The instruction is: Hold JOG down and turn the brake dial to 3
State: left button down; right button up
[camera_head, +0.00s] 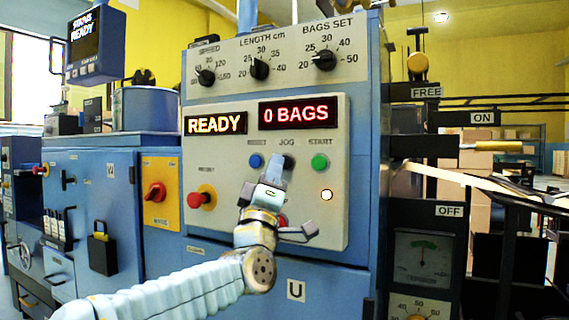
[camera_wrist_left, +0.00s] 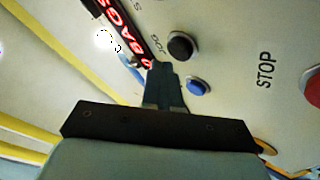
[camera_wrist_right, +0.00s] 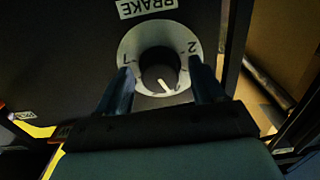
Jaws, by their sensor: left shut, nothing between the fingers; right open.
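The black JOG button (camera_head: 288,161) is on the grey panel, between a blue and a green button. My left gripper (camera_head: 275,167) is shut and empty, its tips over the JOG button's lower left edge. In the left wrist view the JOG button (camera_wrist_left: 180,46) shows just past the shut fingers (camera_wrist_left: 163,72); I cannot tell whether they touch it. In the right wrist view the brake dial (camera_wrist_right: 158,68) has a black knob whose white mark points down, away from the BRAKE label. Figures 1 and 2 show on its ring. My right gripper (camera_wrist_right: 165,82) is open, one finger on either side of the knob.
The displays read READY (camera_head: 216,124) and 0 BAGS (camera_head: 297,114). A blue button (camera_head: 256,161), a green START button (camera_head: 320,162) and a red knob (camera_head: 201,199) are nearby. A tension gauge (camera_head: 423,255) stands at the lower right.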

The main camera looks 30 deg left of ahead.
pick_arm(q)
jog(key=shift+w, duration=0.15)
dwell(0.4)
jog(key=shift+w, duration=0.25)
